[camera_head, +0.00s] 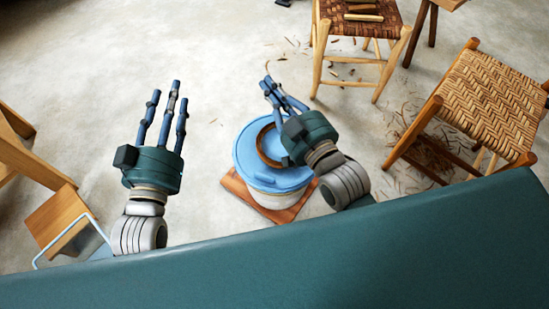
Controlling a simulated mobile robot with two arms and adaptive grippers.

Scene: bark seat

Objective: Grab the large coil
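A brown coil (265,153), seen as a ring, lies on the blue lid (245,165) of a round white tub (277,199). Its right part is hidden behind my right gripper. My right gripper (275,92) overlaps the right side of the lid and coil in the picture. My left gripper (168,97) is open and empty over bare floor, left of the tub.
The tub stands on a reddish-brown board (238,187). Two woven-seat stools (490,105) (362,20) stand at the right and top right, with bark scraps (422,150) around them. Wooden furniture (62,215) is at the left. The floor between my grippers is clear.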

